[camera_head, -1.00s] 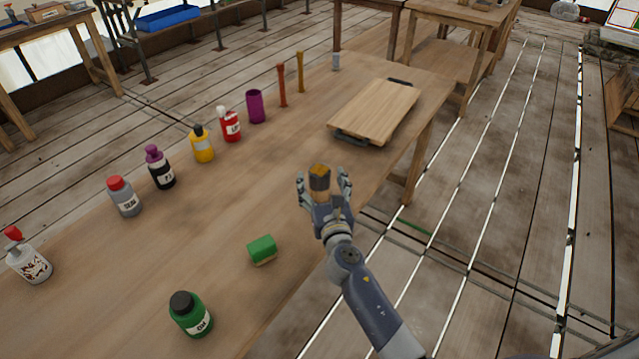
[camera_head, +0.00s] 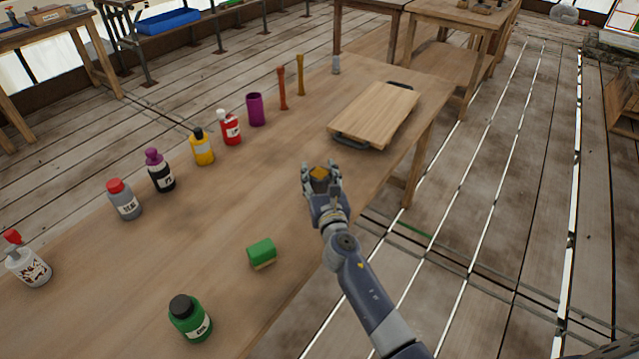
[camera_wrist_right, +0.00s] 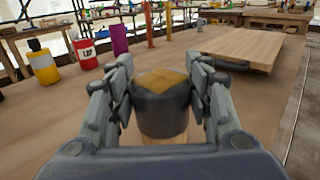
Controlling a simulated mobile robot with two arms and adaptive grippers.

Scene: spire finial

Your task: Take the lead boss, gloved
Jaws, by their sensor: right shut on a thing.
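A dark grey, rounded boss with a mustard-yellow patch on top (camera_wrist_right: 162,98) stands between the fingers of my right gripper (camera_wrist_right: 163,95) in the right wrist view. The fingers press on it from both sides, and a pale wooden part shows below it. In the head view the boss (camera_head: 320,173) is mostly hidden by my right gripper (camera_head: 321,178), over the table's right side. I cannot tell whether it touches the table. My left gripper is not in view. No glove is clearly seen.
The wooden table (camera_head: 130,270) carries a row of bottles, including a red one (camera_head: 229,128) and a yellow one (camera_head: 202,147). A cutting board (camera_head: 375,114) lies beyond my gripper. A green block (camera_head: 261,253) and green bottle (camera_head: 190,318) stand nearer. The table's middle is clear.

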